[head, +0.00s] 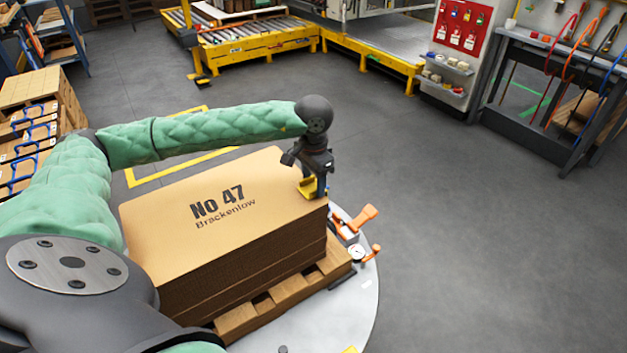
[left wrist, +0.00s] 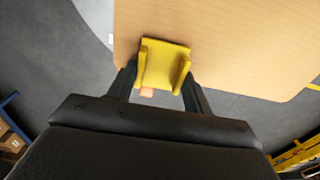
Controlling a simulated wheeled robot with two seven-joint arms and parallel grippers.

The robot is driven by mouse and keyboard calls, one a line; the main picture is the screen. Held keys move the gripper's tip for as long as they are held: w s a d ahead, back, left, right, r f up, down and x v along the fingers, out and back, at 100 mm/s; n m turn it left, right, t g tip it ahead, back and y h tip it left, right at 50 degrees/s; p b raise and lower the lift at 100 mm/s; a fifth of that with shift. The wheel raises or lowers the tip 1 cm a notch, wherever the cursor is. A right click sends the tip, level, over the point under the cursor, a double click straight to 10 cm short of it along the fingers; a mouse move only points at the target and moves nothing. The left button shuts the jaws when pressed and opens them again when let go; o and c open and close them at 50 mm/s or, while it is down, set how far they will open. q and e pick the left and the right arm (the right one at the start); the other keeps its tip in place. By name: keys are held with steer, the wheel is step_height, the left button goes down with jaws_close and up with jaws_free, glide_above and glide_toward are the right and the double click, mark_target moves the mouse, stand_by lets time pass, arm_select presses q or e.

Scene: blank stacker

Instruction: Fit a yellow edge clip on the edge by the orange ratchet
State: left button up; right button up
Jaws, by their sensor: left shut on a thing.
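My left gripper (head: 316,178) is at the right corner of the top of the cardboard stack (head: 160,222), marked "No 47 Brackenlow". It is shut on a yellow edge clip (head: 308,188). In the left wrist view the clip (left wrist: 163,62) sits between the two fingers, over the board's edge; whether it is seated on the board I cannot tell. The orange ratchet (head: 358,222) is just right of that corner, beside a round gauge. A small orange part (left wrist: 146,92) shows below the clip in the wrist view. My right gripper is not in view.
The stack stands on a wooden pallet (head: 250,318) on a round pale turntable (head: 366,295). A bit of yellow (head: 349,350) shows at the bottom edge. A workbench (head: 545,55) and roller conveyor (head: 255,38) stand at the back. The floor at right is clear.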

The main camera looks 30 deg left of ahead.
arm_select(q)
steer(key=shift+f, duration=0.15)
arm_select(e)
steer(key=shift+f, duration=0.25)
arm_select(q)
steer(key=o, duration=1)
steer(key=shift+r, duration=0.35)
step_height(320, 180, up, 6)
steer(key=shift+f+b, duration=0.25)
steer(key=shift+b, duration=0.3)
steer(key=shift+r, duration=0.8)
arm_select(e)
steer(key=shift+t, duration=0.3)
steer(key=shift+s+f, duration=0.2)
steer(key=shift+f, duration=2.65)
